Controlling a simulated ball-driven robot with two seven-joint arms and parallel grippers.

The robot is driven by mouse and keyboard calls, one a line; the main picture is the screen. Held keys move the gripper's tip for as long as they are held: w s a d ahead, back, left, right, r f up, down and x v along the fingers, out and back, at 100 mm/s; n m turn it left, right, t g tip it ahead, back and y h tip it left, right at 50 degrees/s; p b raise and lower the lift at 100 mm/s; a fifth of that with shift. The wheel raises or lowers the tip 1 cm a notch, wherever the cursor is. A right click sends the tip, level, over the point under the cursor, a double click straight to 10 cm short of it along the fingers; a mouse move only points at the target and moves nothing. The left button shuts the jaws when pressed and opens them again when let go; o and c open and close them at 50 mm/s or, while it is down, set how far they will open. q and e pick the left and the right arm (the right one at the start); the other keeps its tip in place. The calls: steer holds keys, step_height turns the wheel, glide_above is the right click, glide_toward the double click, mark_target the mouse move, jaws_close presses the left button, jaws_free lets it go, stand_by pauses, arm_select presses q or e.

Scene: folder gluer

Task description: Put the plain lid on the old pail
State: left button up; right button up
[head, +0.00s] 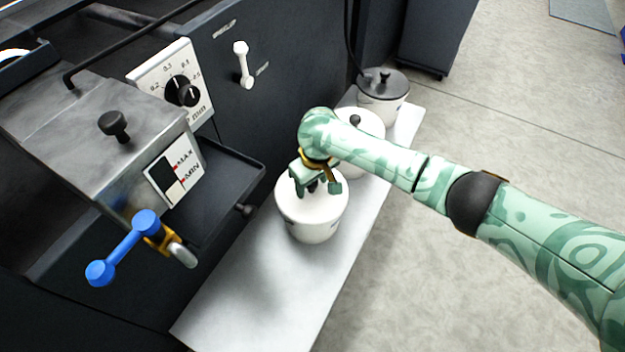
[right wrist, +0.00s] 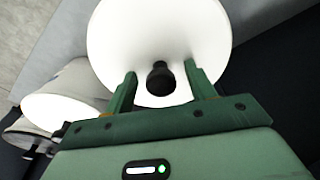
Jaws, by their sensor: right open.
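A white pail (head: 316,229) stands on the light bench with a plain white lid (head: 333,204) on its top. The white lid (right wrist: 158,35) with its black knob (right wrist: 160,78) fills the upper middle of the right wrist view. My right gripper (head: 317,189) is open just above this lid, its fingers on either side of the knob. It also shows in the right wrist view (right wrist: 160,82), with a gap between fingers and knob. I cannot tell which pail is the old one. My left gripper is not in view.
A second white-topped pail (head: 367,122) with a dark knob stands behind, partly hidden by my right arm. A third pail (head: 382,108) with a dark lid (head: 386,81) is farther back. The bench's near part (head: 250,300) is clear. The dark machine with a blue-handled crank (head: 122,250) borders the left.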

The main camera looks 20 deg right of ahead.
steer(key=shift+r, duration=0.1)
steer(key=shift+r, duration=0.25)
step_height(320, 180, up, 4)
steer(key=p, duration=0.3)
steer(key=shift+w+r, duration=0.15)
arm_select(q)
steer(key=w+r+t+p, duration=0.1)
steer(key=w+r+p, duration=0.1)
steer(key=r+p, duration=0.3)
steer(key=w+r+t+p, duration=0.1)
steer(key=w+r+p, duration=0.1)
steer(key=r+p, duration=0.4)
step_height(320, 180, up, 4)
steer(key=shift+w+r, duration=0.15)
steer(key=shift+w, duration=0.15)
arm_select(e)
steer(key=s+d+r+m, duration=0.1)
steer(key=s+r, duration=0.3)
steer(key=r, duration=0.9)
steer(key=s+d+r+m, duration=0.1)
steer(key=s+r, duration=0.4)
steer(key=r, duration=0.9)
steer(key=shift+s+d+r+m, duration=0.2)
steer(key=shift+d+m, duration=0.2)
steer(key=shift+d, duration=0.15)
steer(key=shift+w, duration=0.1)
